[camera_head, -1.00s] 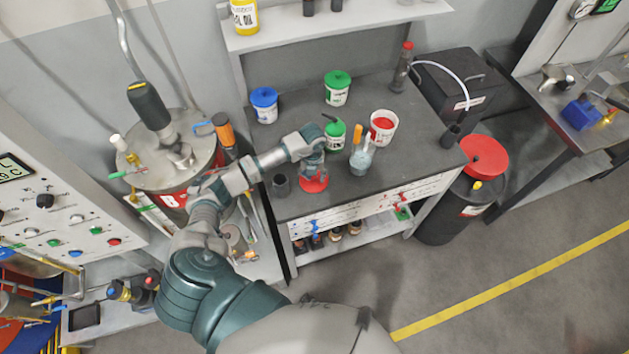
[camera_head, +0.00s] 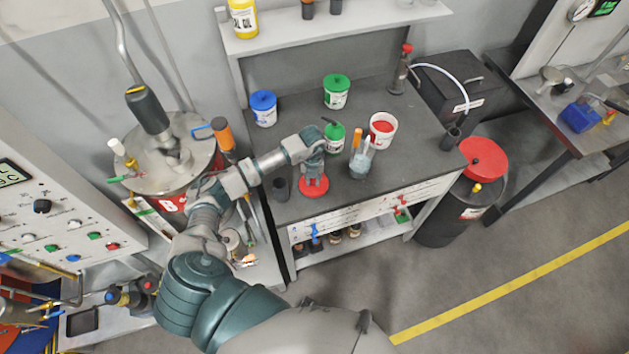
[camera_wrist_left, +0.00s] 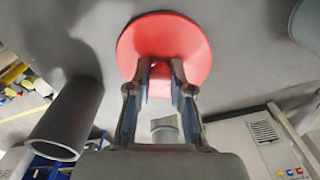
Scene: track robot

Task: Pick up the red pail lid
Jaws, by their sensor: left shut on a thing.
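The red pail lid (camera_head: 314,191) is a round disc near the front edge of the dark workbench top (camera_head: 345,195). My left gripper (camera_head: 313,180) points down over it from above and covers its middle. In the left wrist view the lid (camera_wrist_left: 190,32) lies beyond the fingertips, and my left gripper (camera_wrist_left: 161,82) has its fingers on either side of a small raised red part at the lid's near middle. The fingers are shut on that part. Whether the lid touches the bench cannot be told. My right gripper is not in view.
An open white pail with red contents (camera_head: 382,130) stands behind and right.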

